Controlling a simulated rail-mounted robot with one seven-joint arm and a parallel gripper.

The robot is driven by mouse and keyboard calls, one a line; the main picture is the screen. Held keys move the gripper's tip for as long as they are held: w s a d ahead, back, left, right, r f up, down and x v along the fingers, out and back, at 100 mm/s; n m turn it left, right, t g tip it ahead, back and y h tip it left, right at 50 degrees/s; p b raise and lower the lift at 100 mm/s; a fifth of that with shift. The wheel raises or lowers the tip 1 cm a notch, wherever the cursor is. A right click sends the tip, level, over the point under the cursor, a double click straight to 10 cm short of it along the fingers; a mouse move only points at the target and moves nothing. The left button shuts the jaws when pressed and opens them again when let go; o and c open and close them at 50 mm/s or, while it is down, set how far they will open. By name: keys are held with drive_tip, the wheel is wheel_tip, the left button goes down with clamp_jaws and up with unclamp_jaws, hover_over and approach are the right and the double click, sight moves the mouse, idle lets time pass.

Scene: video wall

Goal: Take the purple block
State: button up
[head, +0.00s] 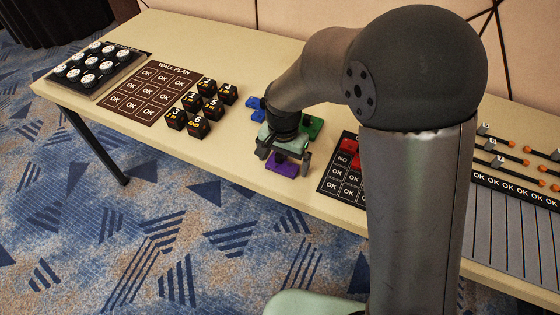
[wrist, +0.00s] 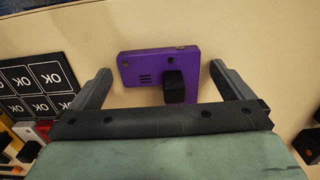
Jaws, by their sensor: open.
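The purple block (head: 283,167) lies on the table near its front edge in the head view. In the wrist view the purple block (wrist: 157,66) is a flat box with a black knob (wrist: 174,86) on its face. My gripper (head: 284,157) is over the block in the head view. In the wrist view my gripper (wrist: 161,78) is open, with one finger on each side of the block and a gap to both. I cannot tell the exact height of the fingertips above the table.
Green (head: 311,127) and blue (head: 256,109) blocks lie close behind my gripper. Black numbered cubes (head: 198,126) stand to the left, near the WALL PLAN board (head: 150,90). A black OK/NO board (head: 337,175) with red pieces lies to the right. The table front edge is close.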

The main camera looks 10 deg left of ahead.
drive_tip(key=shift+c, duration=0.3)
drive_tip(key=c, duration=1.1)
drive_tip(key=shift+r, duration=0.15)
